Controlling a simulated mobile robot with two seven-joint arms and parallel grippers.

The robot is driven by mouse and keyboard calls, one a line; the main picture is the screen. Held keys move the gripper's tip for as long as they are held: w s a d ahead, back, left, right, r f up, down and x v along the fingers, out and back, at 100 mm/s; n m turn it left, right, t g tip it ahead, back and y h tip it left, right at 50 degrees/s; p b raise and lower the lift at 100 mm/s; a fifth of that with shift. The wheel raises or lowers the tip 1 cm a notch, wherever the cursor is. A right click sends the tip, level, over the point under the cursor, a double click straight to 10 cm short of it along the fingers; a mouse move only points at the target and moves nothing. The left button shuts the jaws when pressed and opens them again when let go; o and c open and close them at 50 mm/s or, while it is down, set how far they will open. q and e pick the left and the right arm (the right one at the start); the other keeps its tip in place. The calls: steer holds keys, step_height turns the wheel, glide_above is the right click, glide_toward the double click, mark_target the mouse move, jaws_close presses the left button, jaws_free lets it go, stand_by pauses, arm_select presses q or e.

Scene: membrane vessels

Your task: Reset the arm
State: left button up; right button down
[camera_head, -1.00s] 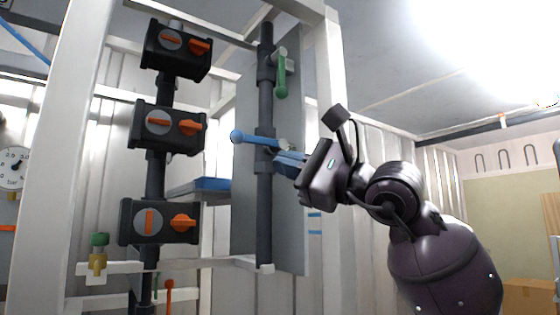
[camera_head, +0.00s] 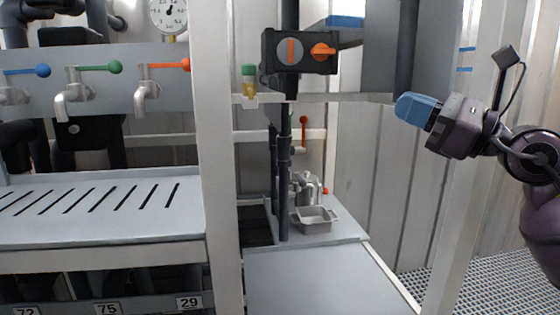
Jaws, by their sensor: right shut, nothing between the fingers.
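My right gripper (camera_head: 412,108) is at the right of the head view, with its blue fingers pointing left. The fingers are shut with nothing between them, and they are apart from the frame and pipes. My right arm (camera_head: 530,160) comes in from the right edge, bent at the wrist. My left gripper is not in the view.
A white upright post (camera_head: 222,190) stands left of centre. A black valve box (camera_head: 298,50) with orange handles sits on a dark pipe. Left are taps with blue, green and orange knobs above a slotted shelf (camera_head: 100,235). A metal tray (camera_head: 314,222) stands low behind.

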steer(key=s+d+f+m+t+h, duration=0.2)
steer(key=d+f+m+t+h, duration=0.15)
steer(key=f+m, duration=0.8)
steer(key=s+d+f+m+t+h+p, duration=0.15)
steer(key=f+m+h, duration=0.35)
steer(key=f+m, duration=0.7)
steer(key=s+d+f+m+t+h, duration=0.2)
steer(key=d+f+m+t+h, duration=0.15)
steer(key=f+m, duration=0.85)
steer(key=s+f+m+g+h, duration=0.2)
steer(key=s+f+m+g, duration=0.3)
steer(key=s+f, duration=0.6)
steer(key=s+a+f+m+g+h, duration=0.1)
steer(key=s+f+m+g+h, duration=0.2)
steer(key=s+f+m, duration=0.6)
step_height(320, 180, down, 5)
steer(key=shift+s+f+g, duration=0.15)
steer(key=shift+s+g, duration=0.7)
steer(key=shift+s, duration=0.15)
